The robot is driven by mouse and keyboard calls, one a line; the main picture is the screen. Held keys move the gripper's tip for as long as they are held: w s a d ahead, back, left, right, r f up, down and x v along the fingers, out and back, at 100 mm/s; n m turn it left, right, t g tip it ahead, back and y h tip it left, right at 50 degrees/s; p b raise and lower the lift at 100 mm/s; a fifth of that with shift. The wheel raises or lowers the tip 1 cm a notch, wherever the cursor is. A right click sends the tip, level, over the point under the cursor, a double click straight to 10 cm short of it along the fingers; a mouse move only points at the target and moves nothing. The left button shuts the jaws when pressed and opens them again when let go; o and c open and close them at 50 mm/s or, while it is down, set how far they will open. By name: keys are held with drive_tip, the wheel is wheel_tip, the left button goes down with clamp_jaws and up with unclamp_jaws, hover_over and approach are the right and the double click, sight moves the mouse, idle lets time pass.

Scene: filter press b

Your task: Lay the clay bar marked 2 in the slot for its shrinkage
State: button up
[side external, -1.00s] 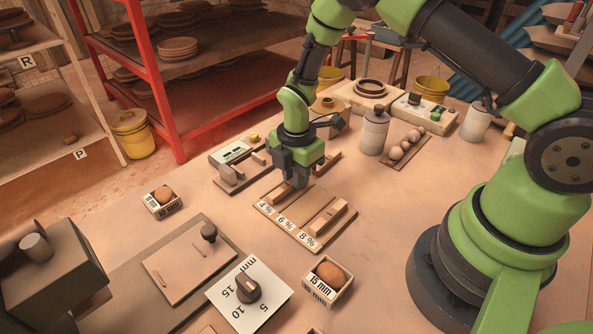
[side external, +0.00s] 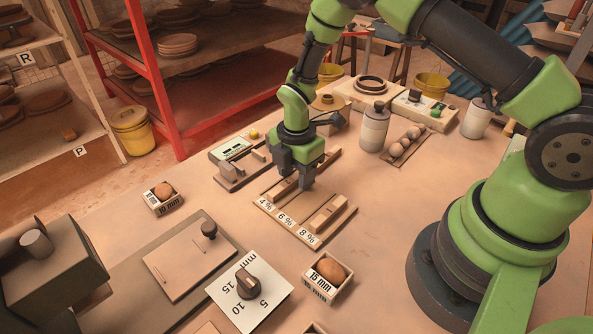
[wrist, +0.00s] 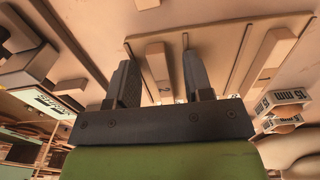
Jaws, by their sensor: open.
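The slotted board (side external: 304,211) has slots labelled 4 %, 6 % and 8 %. One clay bar (side external: 284,190) lies at the 4 % slot; in the wrist view this bar (wrist: 157,68) carries a small mark that looks like a 2. Another bar (side external: 327,214) lies in the 8 % slot and also shows in the wrist view (wrist: 268,58). The middle 6 % slot is bare. My gripper (side external: 307,187) is open above the board. In the wrist view its fingers (wrist: 158,62) stand apart on either side of the marked bar, apparently not gripping it.
A gauge with a display (side external: 234,150) stands left of the board. Boxes marked 10 mm (side external: 163,200) and 15 mm (side external: 327,279) hold clay balls. A dial card (side external: 249,289) lies in front. A canister (side external: 374,128) and a tray of balls (side external: 405,146) stand behind right.

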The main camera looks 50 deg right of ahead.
drive_tip(key=s+r+m+t, duration=0.1)
drive_tip(key=s+r+m, duration=0.3)
drive_tip(key=r, duration=0.8)
drive_tip(key=s+r+m+t, duration=0.2)
drive_tip(key=r+m, duration=0.3)
drive_tip(key=r, duration=0.7)
drive_tip(key=s+r+m+t+y, duration=0.2)
drive_tip(key=s+r+m+t, duration=0.2)
drive_tip(key=s+m, duration=0.9)
wheel_tip(320, 180, up, 2)
drive_tip(key=shift+s+a+r, duration=0.15)
drive_tip(key=shift+s+a, duration=0.05)
drive_tip(key=shift+a, duration=0.2)
